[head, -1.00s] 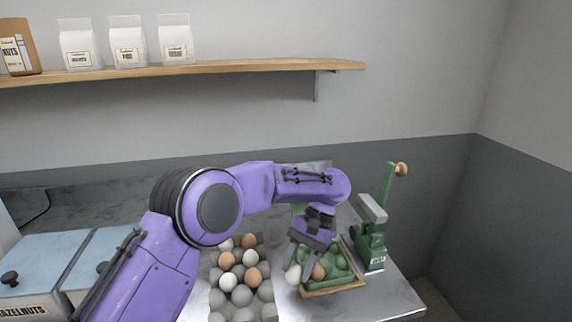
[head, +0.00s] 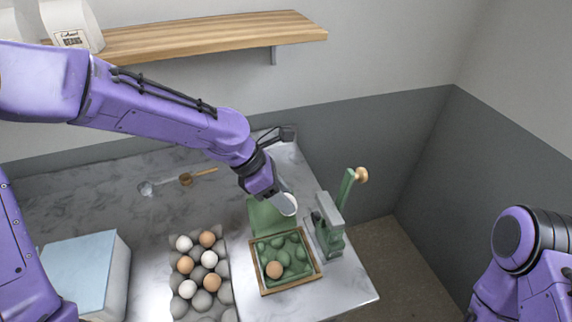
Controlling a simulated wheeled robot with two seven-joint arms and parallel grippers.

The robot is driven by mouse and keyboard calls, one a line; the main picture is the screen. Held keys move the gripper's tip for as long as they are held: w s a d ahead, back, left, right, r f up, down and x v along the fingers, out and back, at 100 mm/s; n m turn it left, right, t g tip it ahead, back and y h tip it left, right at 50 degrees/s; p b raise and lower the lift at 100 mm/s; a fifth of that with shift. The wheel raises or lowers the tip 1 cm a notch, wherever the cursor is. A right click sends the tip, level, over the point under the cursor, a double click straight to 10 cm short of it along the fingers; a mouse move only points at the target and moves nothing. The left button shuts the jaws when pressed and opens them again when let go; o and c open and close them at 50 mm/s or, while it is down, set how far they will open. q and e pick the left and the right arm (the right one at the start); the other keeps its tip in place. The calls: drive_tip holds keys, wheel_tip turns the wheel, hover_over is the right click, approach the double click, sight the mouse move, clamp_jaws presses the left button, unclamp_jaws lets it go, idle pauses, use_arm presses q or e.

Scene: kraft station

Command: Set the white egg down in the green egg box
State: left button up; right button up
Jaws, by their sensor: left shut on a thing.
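The green egg box (head: 312,264) sits in a wooden tray-like frame near the counter's right front. Its green lid (head: 262,212) stands open at the back. One brown egg (head: 274,269) rests in a cup at the box's front left; the other cups look empty. My left gripper (head: 281,196) is shut on the white egg (head: 287,205). It holds the egg up behind the cups, in front of the lid's right part in the picture. The fingers partly hide the egg. My right arm shows at the right edge, but its gripper is out of view.
A grey egg tray (head: 222,270) with several white and brown eggs stands left of the box. A green press-like stand (head: 328,235) with a raised lever is close on the right. A small ladle (head: 187,179) lies at the back. A blue-lidded bin (head: 78,270) stands left.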

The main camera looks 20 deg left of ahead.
use_arm(q)
drive_tip(key=shift+r+n, duration=0.2)
drive_tip(key=shift+n, duration=0.2)
drive_tip(key=shift+w+f, duration=0.1)
drive_tip(key=shift+f, duration=0.15)
wheel_tip(320, 180, down, 10)
drive_tip(key=b, duration=0.3)
drive_tip(key=shift+r+b, duration=0.25)
drive_tip(key=shift+b, duration=0.15)
drive_tip(key=shift+a, duration=0.1)
